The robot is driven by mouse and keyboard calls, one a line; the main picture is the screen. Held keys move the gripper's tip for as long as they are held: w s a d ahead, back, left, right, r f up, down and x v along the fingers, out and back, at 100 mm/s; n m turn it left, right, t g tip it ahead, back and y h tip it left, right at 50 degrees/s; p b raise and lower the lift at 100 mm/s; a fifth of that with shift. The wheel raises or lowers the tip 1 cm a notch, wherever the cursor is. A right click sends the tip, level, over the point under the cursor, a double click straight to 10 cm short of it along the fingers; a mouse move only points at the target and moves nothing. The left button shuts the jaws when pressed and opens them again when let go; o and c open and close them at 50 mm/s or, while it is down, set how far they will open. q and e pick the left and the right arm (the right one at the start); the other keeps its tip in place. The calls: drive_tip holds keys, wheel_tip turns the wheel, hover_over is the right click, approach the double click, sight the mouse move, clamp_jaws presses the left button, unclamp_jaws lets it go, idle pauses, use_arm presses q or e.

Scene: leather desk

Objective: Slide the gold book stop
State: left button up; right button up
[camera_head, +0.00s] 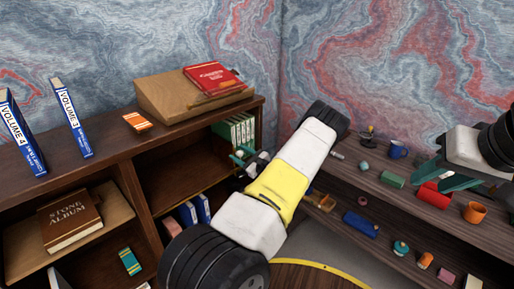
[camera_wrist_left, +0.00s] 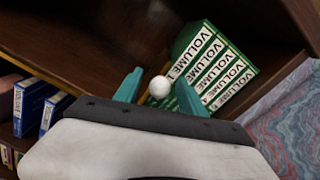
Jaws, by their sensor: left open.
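A gold strip or bar (camera_wrist_left: 145,92), probably part of the book stop, shows beside the green volumes in the left wrist view, largely hidden by my gripper. A white round knob (camera_wrist_left: 160,87) sits in front of it; I cannot tell if they are joined. My left gripper (camera_wrist_left: 160,92) is open, its teal fingers on either side of the knob, apparently not closed on it. In the head view my left gripper (camera_head: 246,160) reaches into the shelf by the green books (camera_head: 235,129). My right gripper (camera_head: 440,176) is open over the right shelf.
The green volumes (camera_wrist_left: 212,65) lean at the shelf's right end. Blue books (camera_wrist_left: 30,105) stand lower left. The bookcase top holds a red book (camera_head: 212,78) on a wooden stand and blue volumes (camera_head: 72,118). Cups and small blocks crowd the right shelf (camera_head: 375,190).

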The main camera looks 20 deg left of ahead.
use_arm(q)
clamp_jaws()
idle(1.4)
